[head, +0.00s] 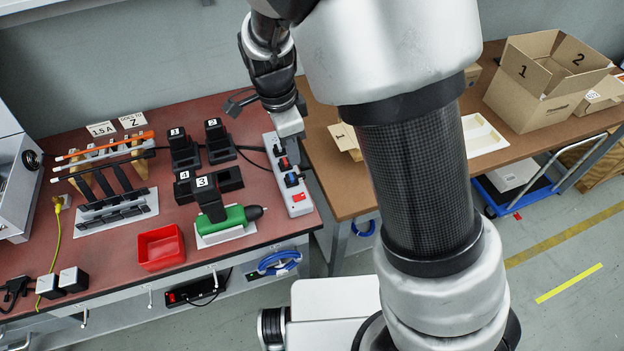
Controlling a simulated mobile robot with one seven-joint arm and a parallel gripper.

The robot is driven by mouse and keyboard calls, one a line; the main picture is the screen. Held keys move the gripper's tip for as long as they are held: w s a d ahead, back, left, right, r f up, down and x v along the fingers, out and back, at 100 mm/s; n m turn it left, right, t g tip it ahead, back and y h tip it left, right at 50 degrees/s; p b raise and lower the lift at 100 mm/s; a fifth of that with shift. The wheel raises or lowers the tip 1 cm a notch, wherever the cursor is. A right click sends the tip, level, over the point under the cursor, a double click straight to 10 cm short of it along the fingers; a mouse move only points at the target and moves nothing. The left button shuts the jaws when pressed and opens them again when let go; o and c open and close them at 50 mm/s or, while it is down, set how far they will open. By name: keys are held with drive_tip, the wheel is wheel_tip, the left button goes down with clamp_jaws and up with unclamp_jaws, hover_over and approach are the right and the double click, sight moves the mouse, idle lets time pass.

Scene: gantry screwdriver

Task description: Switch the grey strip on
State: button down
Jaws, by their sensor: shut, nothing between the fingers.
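The grey strip (299,208) is a long light-grey power strip lying along the right edge of the red-brown bench. Whether the switch is on or off is too small to tell. My gripper (289,137) is shut and empty, pointing down over the back end of the strip. It hides part of that end. I cannot tell whether its tips touch the strip.
Numbered black chargers (183,148) and a green drill (228,219) stand left of the strip. A red bin (160,248) and a tool rack (118,208) are further left. A second table with an open cardboard box (540,85) stands right. A black strip (195,290) sits below the benchtop.

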sight(304, 195)
drive_tip(key=shift+f, duration=0.1)
drive_tip(key=f, duration=0.4)
drive_tip(key=d+f+b, duration=0.1)
drive_tip(key=f, duration=0.4)
drive_tip(key=f+b, duration=0.1)
drive_tip(key=f, duration=0.3)
drive_tip(key=shift+w+d+f, duration=0.2)
drive_tip(key=shift+d+f, duration=0.1)
drive_tip(key=shift+f, duration=0.05)
drive_tip(key=shift+f, duration=0.1)
